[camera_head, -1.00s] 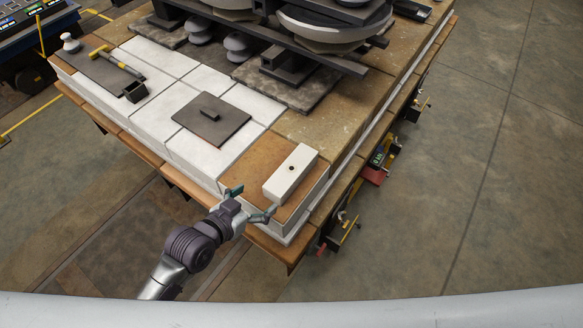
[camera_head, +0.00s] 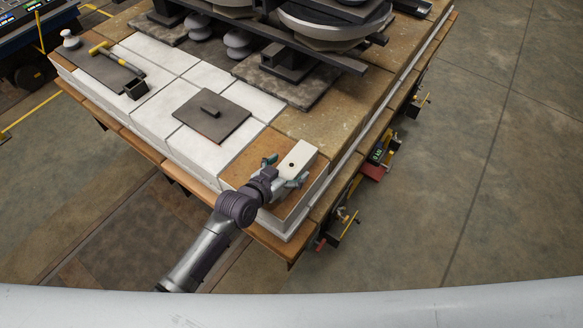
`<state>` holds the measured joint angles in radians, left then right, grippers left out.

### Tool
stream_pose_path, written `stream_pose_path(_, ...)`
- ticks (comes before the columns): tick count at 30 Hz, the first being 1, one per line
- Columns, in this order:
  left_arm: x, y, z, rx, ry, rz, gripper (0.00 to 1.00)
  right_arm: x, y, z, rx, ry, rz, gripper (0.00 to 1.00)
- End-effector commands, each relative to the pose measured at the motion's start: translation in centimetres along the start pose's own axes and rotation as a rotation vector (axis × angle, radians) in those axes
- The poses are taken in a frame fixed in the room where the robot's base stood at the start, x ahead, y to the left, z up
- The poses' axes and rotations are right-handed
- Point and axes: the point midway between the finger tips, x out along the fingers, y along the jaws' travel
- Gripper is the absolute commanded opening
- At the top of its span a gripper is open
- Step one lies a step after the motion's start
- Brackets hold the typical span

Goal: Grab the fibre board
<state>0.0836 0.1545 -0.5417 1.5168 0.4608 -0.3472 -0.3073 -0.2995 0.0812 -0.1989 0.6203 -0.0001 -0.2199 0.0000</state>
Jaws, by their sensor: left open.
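A white rectangular block with a small dark hole on top, which looks like the fibre board (camera_head: 299,157), lies on the brown corner slab at the near right of the platform. My left gripper (camera_head: 285,171) is open at the block's near end. One finger shows to the left of the block and the other to its right. The gripper hides the block's near end, and I cannot tell whether the fingers touch it. My right gripper is not in view.
A dark square plate with a small handle (camera_head: 212,111) lies on the white slabs to the left. A yellow-handled hammer (camera_head: 116,58) and a small dark box (camera_head: 136,89) lie further left. Stacked discs on dark beams (camera_head: 317,52) stand behind. Clamps hang along the right edge.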

Motion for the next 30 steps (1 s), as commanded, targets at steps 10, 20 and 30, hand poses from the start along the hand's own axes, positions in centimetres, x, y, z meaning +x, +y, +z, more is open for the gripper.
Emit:
stream_pose_path(10, 1.57, -0.03, 0.03, 0.002, 0.0, -0.001, 0.92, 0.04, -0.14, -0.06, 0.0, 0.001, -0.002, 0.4)
stream_pose_path(20, 1.54, -0.04, 0.04, 0.002, 0.0, -0.001, 0.45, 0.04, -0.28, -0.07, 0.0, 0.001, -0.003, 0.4)
stream_pose_path(30, 1.53, -0.05, -0.05, 0.001, 0.002, -0.001, 0.22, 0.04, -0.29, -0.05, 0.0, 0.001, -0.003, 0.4)
